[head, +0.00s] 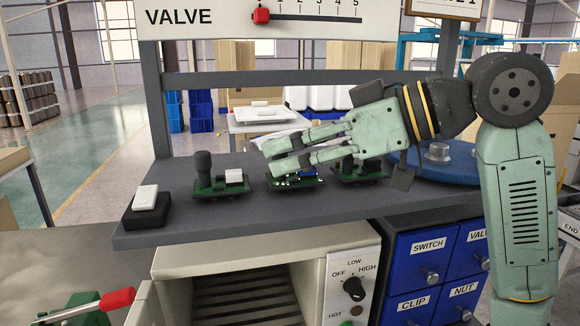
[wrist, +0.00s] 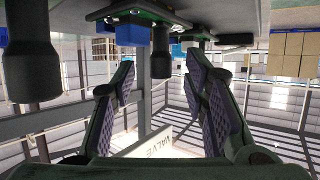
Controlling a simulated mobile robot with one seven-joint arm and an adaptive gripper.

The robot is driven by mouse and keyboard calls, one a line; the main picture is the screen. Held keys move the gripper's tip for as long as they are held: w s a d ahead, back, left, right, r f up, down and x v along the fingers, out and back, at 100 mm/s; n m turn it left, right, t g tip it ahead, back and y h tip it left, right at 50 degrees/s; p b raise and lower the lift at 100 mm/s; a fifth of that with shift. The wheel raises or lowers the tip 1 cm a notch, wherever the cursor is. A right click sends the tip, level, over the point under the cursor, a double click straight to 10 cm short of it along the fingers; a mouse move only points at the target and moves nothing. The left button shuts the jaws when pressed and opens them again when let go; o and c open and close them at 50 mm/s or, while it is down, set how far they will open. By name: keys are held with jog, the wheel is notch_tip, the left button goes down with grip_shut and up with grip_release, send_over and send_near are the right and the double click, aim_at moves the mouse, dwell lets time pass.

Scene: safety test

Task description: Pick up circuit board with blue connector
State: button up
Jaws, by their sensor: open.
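The circuit board with the blue connector (head: 296,184) lies on the grey bench top, middle of three green boards in the head view. My gripper's fingers hide part of it there. In the wrist view, which is upside down, its blue connector (wrist: 131,35) shows near the top, left of centre. My gripper (head: 272,157) is open and empty, its fingers pointing left, seen over the middle board. I cannot tell the exact gap to the board.
Left of it is a board with a black cylinder and white block (head: 221,182); another board (head: 360,175) is right, partly behind my gripper. A white device on a black box (head: 147,204) sits far left. A blue round base (head: 440,165) stands right. Below are an oven (head: 342,268) and blue drawers (head: 428,253).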

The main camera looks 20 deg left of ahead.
jog(key=shift+x, duration=1.3)
jog(key=shift+c, duration=0.5)
grip_shut()
